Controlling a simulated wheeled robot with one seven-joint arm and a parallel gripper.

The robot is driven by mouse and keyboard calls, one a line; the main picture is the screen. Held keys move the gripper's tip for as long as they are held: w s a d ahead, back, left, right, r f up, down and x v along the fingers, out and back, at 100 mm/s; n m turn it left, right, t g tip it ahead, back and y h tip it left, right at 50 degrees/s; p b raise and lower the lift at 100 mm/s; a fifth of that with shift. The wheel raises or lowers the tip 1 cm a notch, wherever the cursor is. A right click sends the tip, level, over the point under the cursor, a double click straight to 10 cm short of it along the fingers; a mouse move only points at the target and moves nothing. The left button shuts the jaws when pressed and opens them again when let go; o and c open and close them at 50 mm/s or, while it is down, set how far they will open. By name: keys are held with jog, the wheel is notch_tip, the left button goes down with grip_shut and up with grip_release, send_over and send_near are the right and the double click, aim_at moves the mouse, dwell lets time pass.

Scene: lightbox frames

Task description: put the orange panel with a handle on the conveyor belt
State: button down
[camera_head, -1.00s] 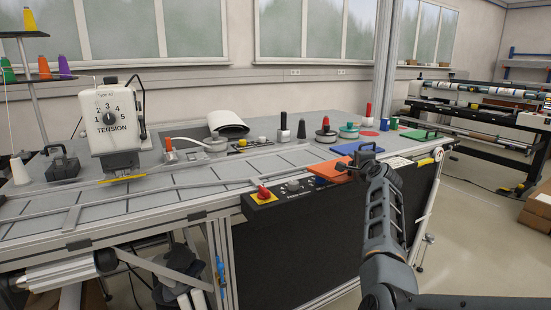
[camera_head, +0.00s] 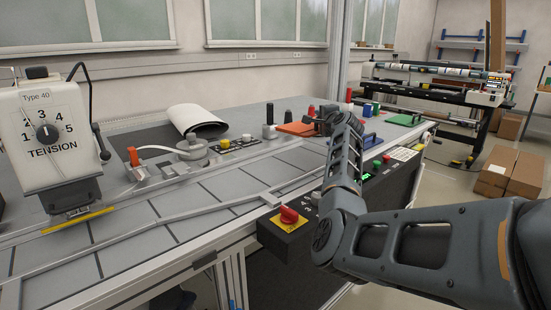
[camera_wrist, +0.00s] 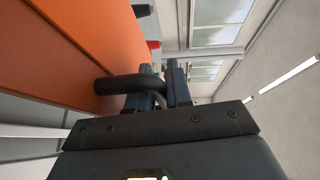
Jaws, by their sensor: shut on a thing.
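The orange panel (camera_head: 297,129) shows in the head view near the far right end of the conveyor belt (camera_head: 185,203), partly hidden by my arm. The belt is a long grey surface with dark cross lines. In the wrist view the orange panel (camera_wrist: 75,45) fills the left side, with its black handle (camera_wrist: 125,85) reaching between my fingers. My gripper (camera_wrist: 162,80) is shut on that handle. In the head view my gripper (camera_head: 328,113) is small and partly covered by my arm. Whether the panel touches the surface below cannot be told.
A sewing machine (camera_head: 55,135) stands at the left of the belt. A control box with a red knob (camera_head: 288,217) sits at the front edge. Blue (camera_head: 362,139) and green (camera_head: 405,120) panels lie right of my gripper. The near belt is clear.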

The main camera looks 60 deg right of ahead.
jog(key=shift+w+a+f+p, duration=0.45)
jog(key=shift+w+a+f, duration=0.4)
jog(key=shift+a+f, duration=0.9)
jog(key=shift+w+a+f+p, duration=0.4)
jog(key=shift+w+a+f, duration=0.5)
jog(key=shift+a+f, duration=0.8)
jog(key=shift+w+a+f+p, duration=0.45)
jog(key=shift+w+a+f, duration=0.4)
jog(key=shift+a+f, duration=0.9)
jog(key=shift+d+f, duration=0.15)
jog(key=shift+f, duration=0.25)
jog(key=c, duration=1)
grip_release()
jog(key=shift+c, duration=0.2)
